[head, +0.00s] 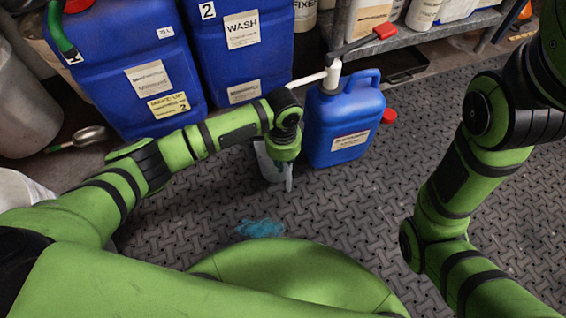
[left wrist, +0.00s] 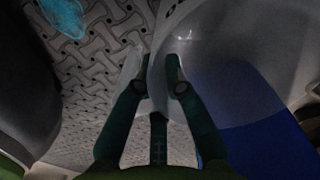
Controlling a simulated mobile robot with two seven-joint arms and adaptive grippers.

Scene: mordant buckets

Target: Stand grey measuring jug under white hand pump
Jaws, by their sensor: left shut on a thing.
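The grey measuring jug (head: 267,163) is low over the floor mat in the head view, mostly hidden behind my left gripper (head: 287,172). That gripper is shut on the jug; in the left wrist view its fingers (left wrist: 160,88) pinch a part of the grey jug (left wrist: 215,45). The white hand pump (head: 333,74) with a red-tipped lever tops a blue jerrycan (head: 345,122). Its spout points left, above my left wrist. The jug is left of the jerrycan; whether its base touches the mat I cannot tell. My right gripper is out of view.
Large blue drums (head: 125,65) stand at the back left. A shelf with white bottles (head: 425,12) runs along the back right. A blue-green stain (head: 259,228) marks the patterned floor mat (head: 440,105). A metal scoop (head: 88,137) lies at the left.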

